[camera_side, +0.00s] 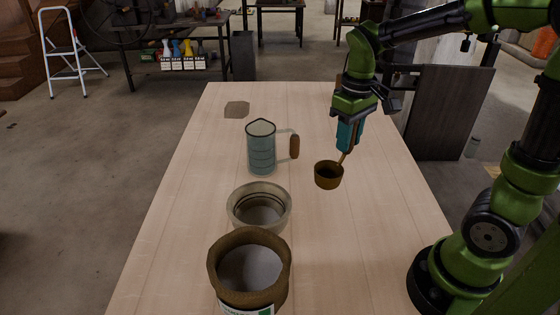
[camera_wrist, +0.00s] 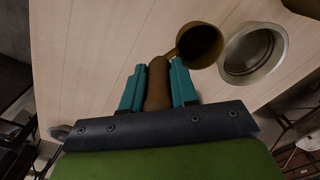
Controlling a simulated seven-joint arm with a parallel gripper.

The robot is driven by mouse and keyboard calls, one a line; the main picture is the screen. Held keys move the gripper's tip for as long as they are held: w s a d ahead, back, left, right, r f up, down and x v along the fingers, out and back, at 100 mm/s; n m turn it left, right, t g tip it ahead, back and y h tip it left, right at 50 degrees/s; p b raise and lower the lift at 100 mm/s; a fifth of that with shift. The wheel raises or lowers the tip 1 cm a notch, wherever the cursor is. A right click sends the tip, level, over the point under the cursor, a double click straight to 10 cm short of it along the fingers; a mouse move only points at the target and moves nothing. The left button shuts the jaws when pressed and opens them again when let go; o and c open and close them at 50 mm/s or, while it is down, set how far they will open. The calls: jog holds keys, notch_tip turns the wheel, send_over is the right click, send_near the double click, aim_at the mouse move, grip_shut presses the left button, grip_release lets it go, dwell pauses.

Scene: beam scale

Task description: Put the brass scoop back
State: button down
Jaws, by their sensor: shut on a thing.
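The brass scoop, a brown round cup (camera_side: 328,177) on an angled handle, is in my gripper (camera_side: 347,143). My gripper points down with its teal fingers shut on the handle. In the wrist view the handle (camera_wrist: 158,88) lies between the two fingers of my gripper (camera_wrist: 157,84), and the cup (camera_wrist: 200,46) reaches out ahead and to the right. The cup looks upright and empty. I cannot tell whether its bottom touches the table or hangs just above it.
A clear jug (camera_side: 262,150) with a brown handle stands left of the scoop. A pale round bowl (camera_side: 241,212) and a brown rolled-rim sack (camera_side: 225,279) stand nearer the camera. A flat grey patch (camera_side: 237,109) lies at the far left. The table's (camera_side: 385,225) right side is clear.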

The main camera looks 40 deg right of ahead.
jog(key=s+d+f, duration=0.1)
jog(key=s+f, duration=0.4)
jog(key=s, duration=0.3)
jog(key=w+d+f, duration=0.1)
jog(key=w+f, duration=0.1)
jog(key=w, duration=0.6)
jog(key=w+d+f, duration=0.2)
jog(key=w+f, duration=0.1)
jog(key=w, duration=0.4)
jog(key=shift+w+d+n, duration=0.25)
jog(key=shift+w+n, duration=0.15)
jog(key=shift+f, duration=0.15)
jog(key=shift+f, duration=0.1)
jog(key=c, duration=0.9)
grip_release()
jog(key=shift+o, duration=0.2)
